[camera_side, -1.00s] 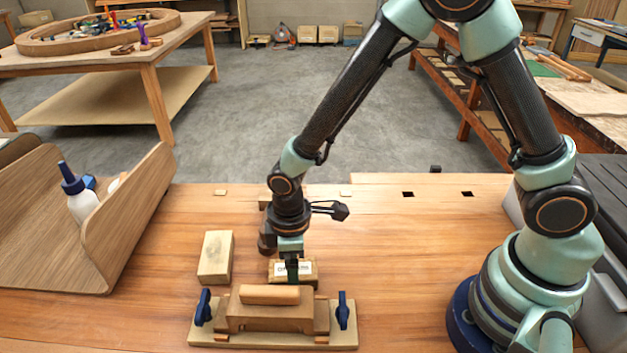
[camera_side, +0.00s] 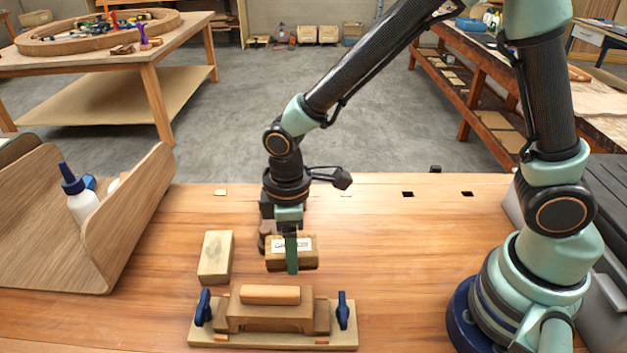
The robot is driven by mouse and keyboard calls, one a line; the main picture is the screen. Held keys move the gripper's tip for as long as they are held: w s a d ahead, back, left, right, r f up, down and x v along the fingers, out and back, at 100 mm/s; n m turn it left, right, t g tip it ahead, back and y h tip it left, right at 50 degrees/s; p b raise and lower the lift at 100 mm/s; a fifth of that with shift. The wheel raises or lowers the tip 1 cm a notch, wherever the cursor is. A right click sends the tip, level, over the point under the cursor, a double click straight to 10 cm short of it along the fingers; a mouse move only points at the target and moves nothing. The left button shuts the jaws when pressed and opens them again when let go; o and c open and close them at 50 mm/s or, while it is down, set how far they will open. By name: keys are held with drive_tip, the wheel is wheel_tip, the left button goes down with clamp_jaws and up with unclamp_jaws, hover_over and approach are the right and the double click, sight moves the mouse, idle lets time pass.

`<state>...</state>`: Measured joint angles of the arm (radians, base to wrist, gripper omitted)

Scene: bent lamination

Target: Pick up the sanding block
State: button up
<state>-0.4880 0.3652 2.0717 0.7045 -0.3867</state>
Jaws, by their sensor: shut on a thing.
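The sanding block (camera_side: 305,255) is a small tan block with a white printed label on its near face. It is in my gripper (camera_side: 291,262), with a green finger across its near face. My gripper is shut on it and appears to hold it above the bench, behind the clamping form. The far finger is hidden behind the block.
A wooden form (camera_side: 270,318) with a rounded bar on top and two blue clamp handles stands in front. A pale wood block (camera_side: 215,257) lies to the left. A curved plywood piece (camera_side: 120,225) and a glue bottle (camera_side: 78,197) are farther left. Bench right of the form is clear.

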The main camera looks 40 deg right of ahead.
wheel_tip(320, 180, up, 14)
drive_tip(key=shift+f, duration=0.15)
